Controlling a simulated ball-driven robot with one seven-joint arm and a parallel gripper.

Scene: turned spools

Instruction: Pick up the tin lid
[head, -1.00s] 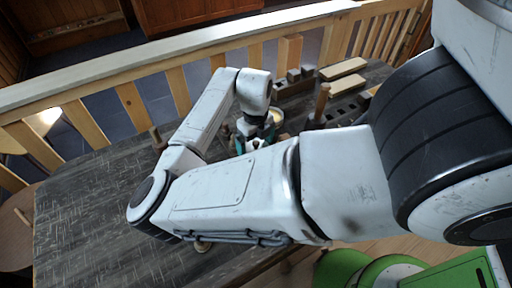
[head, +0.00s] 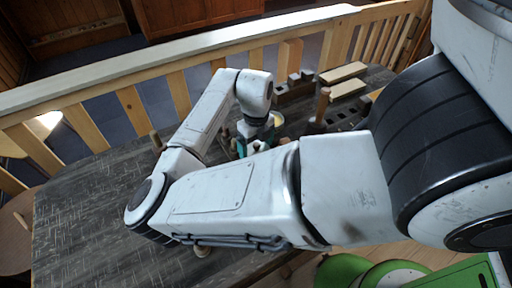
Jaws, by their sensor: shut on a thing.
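My gripper (head: 252,146) shows only in part, low over the table behind my forearm, with its teal parts just visible. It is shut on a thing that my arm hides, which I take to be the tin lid. A round pale-yellow thing with a light rim (head: 278,119) lies just right of my wrist, partly covered by it. I cannot tell what it is.
The dark wooden table (head: 90,200) is clear at the left. A wooden post (head: 321,104), pale wood blocks (head: 344,72) and a dark slotted block (head: 343,117) stand at the right. A wooden railing (head: 135,105) runs behind. Green seats (head: 345,270) are in front.

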